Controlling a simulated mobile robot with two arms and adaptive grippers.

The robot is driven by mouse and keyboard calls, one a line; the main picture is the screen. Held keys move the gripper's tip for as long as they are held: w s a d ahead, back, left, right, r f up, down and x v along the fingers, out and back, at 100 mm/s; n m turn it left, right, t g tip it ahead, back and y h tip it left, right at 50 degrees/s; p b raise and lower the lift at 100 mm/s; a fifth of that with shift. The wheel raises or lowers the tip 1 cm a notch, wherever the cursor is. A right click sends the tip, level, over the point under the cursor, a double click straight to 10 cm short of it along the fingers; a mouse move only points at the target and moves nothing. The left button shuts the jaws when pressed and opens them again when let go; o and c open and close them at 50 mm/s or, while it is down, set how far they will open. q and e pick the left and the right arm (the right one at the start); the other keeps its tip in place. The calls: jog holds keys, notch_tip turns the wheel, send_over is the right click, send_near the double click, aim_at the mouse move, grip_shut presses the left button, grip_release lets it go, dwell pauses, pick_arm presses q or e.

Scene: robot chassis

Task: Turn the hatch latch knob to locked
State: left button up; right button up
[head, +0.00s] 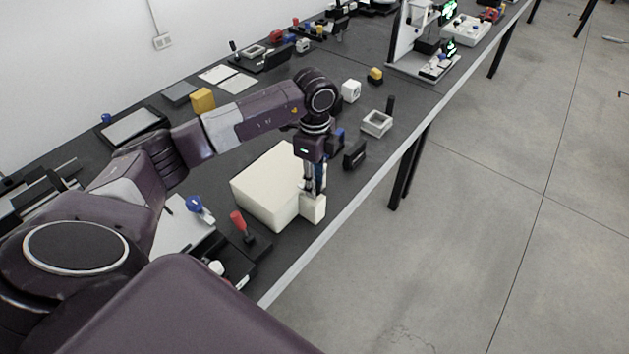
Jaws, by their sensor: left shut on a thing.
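A large cream box (268,184) stands near the table's front edge, with a smaller cream block (313,211) at its front right corner. My left gripper (312,192) points straight down at the top of this small block. Its fingers are shut on a small part there, which I take to be the latch knob. The knob is mostly hidden by the fingers, so its angle cannot be told. My right gripper is not in view.
A red-handled lever (239,222) and a blue knob (194,204) stand left of the box. A black block (355,154) and a grey square frame (377,122) lie beyond the gripper. The table's front edge is close to the small block; open floor lies to the right.

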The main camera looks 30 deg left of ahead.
pick_arm(q)
jog(key=o, duration=1.2)
jog(key=shift+c, duration=0.2)
notch_tip(320, 180, up, 12)
